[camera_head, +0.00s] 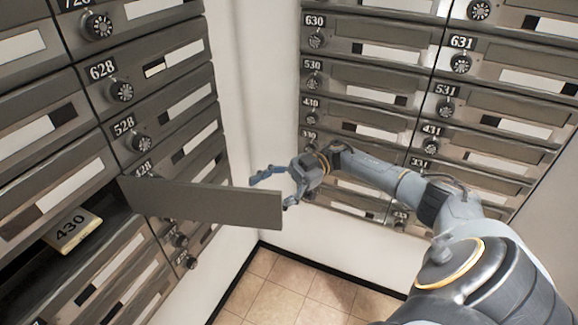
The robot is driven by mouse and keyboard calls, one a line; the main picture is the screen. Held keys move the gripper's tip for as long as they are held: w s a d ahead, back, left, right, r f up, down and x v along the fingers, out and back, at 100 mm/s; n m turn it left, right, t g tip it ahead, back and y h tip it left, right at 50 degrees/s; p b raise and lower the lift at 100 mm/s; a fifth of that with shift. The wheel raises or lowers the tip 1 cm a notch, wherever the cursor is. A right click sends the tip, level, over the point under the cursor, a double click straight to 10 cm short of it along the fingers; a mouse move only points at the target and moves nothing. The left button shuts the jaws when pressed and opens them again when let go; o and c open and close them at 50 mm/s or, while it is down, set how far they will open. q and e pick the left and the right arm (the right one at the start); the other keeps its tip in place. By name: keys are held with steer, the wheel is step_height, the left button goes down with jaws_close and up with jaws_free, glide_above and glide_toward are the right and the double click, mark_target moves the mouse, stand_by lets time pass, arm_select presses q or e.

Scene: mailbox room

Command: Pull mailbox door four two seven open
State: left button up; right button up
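An open mailbox door (205,202) swings out from the left bank, hinged beside the 428 label (143,170). Its own number does not show, so I cannot read whether it is 427. The dark open compartment (100,208) is to its left, with a yellow-white item marked 430 (72,232) in it. My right gripper (272,192) is open and empty at the door's free end, its fingers spread behind and beside that edge. I cannot tell whether it touches the door. My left gripper is not in view.
Closed boxes with dials fill the left bank (175,95) and the right bank (375,75). A white wall (258,85) stands between them. The tiled floor (290,290) below is clear. My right arm crosses in front of the right bank.

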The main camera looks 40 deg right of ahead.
steer(key=d, duration=1)
steer(key=shift+s, duration=0.45)
